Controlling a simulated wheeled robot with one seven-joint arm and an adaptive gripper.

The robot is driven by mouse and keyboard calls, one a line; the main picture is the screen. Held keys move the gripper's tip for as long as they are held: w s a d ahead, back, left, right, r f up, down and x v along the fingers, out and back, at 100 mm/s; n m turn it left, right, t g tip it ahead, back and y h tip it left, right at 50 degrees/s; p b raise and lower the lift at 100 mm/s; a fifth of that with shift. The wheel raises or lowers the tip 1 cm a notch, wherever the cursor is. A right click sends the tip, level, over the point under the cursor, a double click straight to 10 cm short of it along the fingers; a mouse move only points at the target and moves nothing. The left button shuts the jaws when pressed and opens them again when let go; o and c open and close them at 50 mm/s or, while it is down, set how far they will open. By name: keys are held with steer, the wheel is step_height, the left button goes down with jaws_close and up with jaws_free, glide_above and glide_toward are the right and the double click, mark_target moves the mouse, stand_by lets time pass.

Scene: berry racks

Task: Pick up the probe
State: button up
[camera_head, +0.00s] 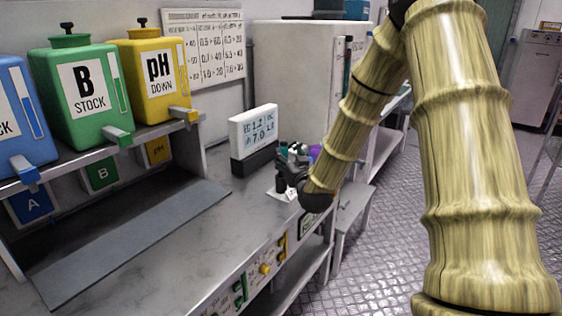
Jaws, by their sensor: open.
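My gripper (284,178) is small and dark in this view, at the end of my bamboo-patterned arm, low over the bench just right of the meter. It is open, with its fingers pointing down and left. Small teal, white and purple parts (315,152) show right behind it; I cannot tell which of them is the probe, as the gripper and wrist hide most of that spot. The white meter (253,131) stands on a dark base and reads EC 1.2 and pH 7.0. A small white card (284,193) lies below the gripper.
Blue, green (82,95) and yellow (155,75) stock tanks with taps stand on a shelf at left. A grey mat (130,245) lies on the bench (190,245) below them. The bench front carries dials (265,269). A large white cabinet (295,75) stands behind; the floor at right is open.

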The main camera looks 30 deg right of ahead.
mark_target(285, 152)
steer(key=shift+w+d+f, duration=0.1)
steer(key=shift+w+d, duration=0.2)
steer(key=shift+w, duration=0.25)
steer(key=shift+w+p, duration=0.3)
steer(key=shift+w, duration=0.3)
steer(key=shift+p+x, duration=0.35)
steer(key=shift+x, duration=1.6)
steer(key=shift+f, duration=0.2)
jaws_close()
steer(key=shift+r, duration=0.2)
